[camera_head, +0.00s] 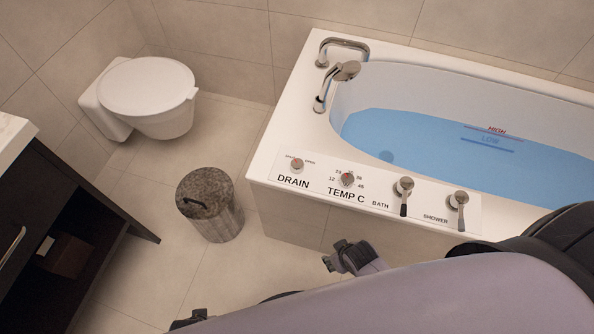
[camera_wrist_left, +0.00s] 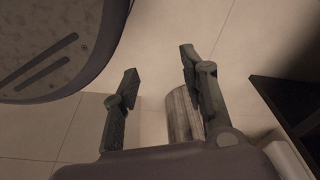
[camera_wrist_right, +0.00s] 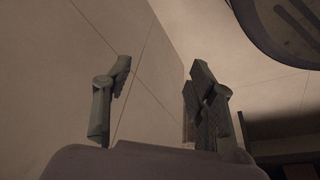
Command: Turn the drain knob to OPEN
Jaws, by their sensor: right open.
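The drain knob (camera_head: 297,165) is a small round knob with a reddish face, above the word DRAIN at the left end of the white control panel on the tub's front ledge. A small OPEN label sits at its upper right; the label at its left is too small to read, and I cannot tell where the knob points. My right gripper (camera_head: 340,257) is below the panel, in front of the tub's side, apart from the knob. Its fingers are open and empty in the right wrist view (camera_wrist_right: 160,66). My left gripper (camera_wrist_left: 158,62) is open and empty above the floor.
The temperature knob (camera_head: 347,179), bath lever (camera_head: 404,192) and shower lever (camera_head: 459,205) stand right of the drain knob. Blue water (camera_head: 430,140) fills the tub. A bin (camera_head: 215,222) stands left of the tub. A toilet (camera_head: 150,95) and dark cabinet (camera_head: 80,200) are farther left.

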